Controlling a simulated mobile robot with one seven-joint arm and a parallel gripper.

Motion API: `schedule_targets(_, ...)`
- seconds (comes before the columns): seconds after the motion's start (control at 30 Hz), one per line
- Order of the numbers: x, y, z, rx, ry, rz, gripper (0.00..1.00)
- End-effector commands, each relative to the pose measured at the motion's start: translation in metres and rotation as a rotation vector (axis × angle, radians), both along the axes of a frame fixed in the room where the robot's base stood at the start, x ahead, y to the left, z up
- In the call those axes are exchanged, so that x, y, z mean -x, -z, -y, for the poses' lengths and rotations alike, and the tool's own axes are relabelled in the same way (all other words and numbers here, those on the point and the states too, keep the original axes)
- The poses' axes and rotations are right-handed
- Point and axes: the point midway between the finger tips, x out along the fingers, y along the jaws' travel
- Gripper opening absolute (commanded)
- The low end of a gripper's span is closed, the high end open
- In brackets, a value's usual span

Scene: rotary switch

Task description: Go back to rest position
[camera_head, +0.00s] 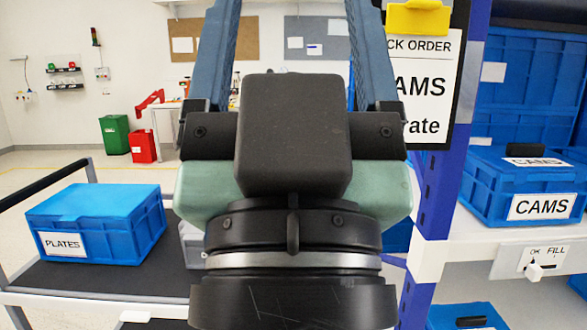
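My gripper (294,30) fills the middle of the head view, seen from behind and pointing up and away. Its two blue-grey fingers stand wide apart, with only the background between them. Their tips run out of the top of the frame, and nothing is seen held. The rotary switch (535,270) is at the lower right on a white label plate reading OK and FILL, on the shelf's front edge. Its knob is small, so its exact setting is hard to tell. My gripper is well to the left of the switch and not touching it.
A blue PLATES box (100,215) sits on a dark-topped cart at left. A blue CAMS box (520,190) stands on the right shelf. A blue rack post (445,140) and an order sign (425,75) stand close right of my gripper. Open floor lies back left.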

Motion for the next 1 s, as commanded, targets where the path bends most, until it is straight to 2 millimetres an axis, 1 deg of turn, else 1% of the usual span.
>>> schedule_targets(0.03,0.0,-0.033,0.0,0.0,0.0,0.0,0.78)
schedule_targets(0.4,0.0,-0.145,0.0,0.001,-0.001,0.0,0.78)
schedule_targets(0.5,0.0,-0.169,0.0,0.001,-0.001,0.0,0.78)
schedule_targets(0.6,0.0,-0.185,0.0,0.001,-0.001,0.0,0.78)
schedule_targets(0.7,0.0,-0.193,0.0,0.001,-0.001,-0.001,0.78)
schedule_targets(0.8,0.0,-0.196,0.0,0.001,-0.001,0.0,0.78)
schedule_targets(1.0,0.0,-0.194,0.0,0.001,-0.001,0.0,0.78)
